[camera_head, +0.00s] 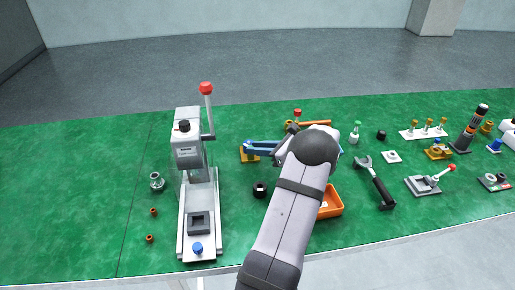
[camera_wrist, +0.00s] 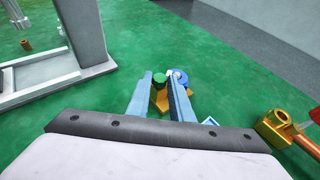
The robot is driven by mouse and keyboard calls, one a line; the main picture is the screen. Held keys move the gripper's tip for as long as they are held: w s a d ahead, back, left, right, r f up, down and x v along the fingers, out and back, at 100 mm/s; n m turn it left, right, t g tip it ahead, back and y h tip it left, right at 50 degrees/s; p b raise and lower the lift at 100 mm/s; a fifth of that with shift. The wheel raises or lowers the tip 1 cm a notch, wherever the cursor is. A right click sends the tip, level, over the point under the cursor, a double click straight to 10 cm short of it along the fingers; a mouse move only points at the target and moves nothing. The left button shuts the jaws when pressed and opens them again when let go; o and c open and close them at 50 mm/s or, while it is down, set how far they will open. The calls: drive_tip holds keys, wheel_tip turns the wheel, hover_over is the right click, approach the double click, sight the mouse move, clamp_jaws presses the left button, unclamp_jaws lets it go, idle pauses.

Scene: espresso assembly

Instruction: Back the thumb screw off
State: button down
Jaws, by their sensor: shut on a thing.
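A brass-coloured fixture (camera_wrist: 160,101) stands on the green mat, and its brass base (camera_head: 249,157) also shows in the head view. A small green knob (camera_wrist: 160,79), which looks like the thumb screw, sits on it. My gripper (camera_wrist: 160,75) has its two long blue fingers on either side of this knob and is shut on it. A blue round part (camera_wrist: 181,77) shows just beyond the right finger. In the head view my gripper (camera_head: 250,147) reaches left over the fixture, and its fingers hide the knob. The screw's thread is hidden.
A grey lever press (camera_head: 187,150) with a red-knobbed handle stands to the left. A black ring (camera_head: 260,190) and an orange tray (camera_head: 332,203) lie nearer the front. A dark-handled tool (camera_head: 378,186) and several small parts occupy the right side.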

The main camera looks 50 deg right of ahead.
drive_tip(key=shift+d, duration=0.1)
drive_tip(key=shift+w+d+r+n+y, duration=0.1)
drive_tip(key=shift+d+n+y, duration=0.1)
drive_tip(key=shift+n+y, duration=0.5)
drive_tip(key=shift+w+d+n+y, duration=0.1)
drive_tip(key=shift+d+n+y, duration=0.05)
drive_tip(key=shift+n+y, duration=0.55)
drive_tip(key=shift+g+y, duration=0.3)
drive_tip(key=c, duration=1.6)
unclamp_jaws()
drive_tip(key=shift+s, duration=0.1)
drive_tip(key=shift+o, duration=0.2)
drive_tip(key=shift+s+d+r, duration=0.1)
drive_tip(key=shift+s+d, duration=0.05)
drive_tip(key=shift+s, duration=0.3)
drive_tip(key=b+v, duration=0.1)
drive_tip(key=v, duration=0.5)
drive_tip(key=shift+r, duration=0.15)
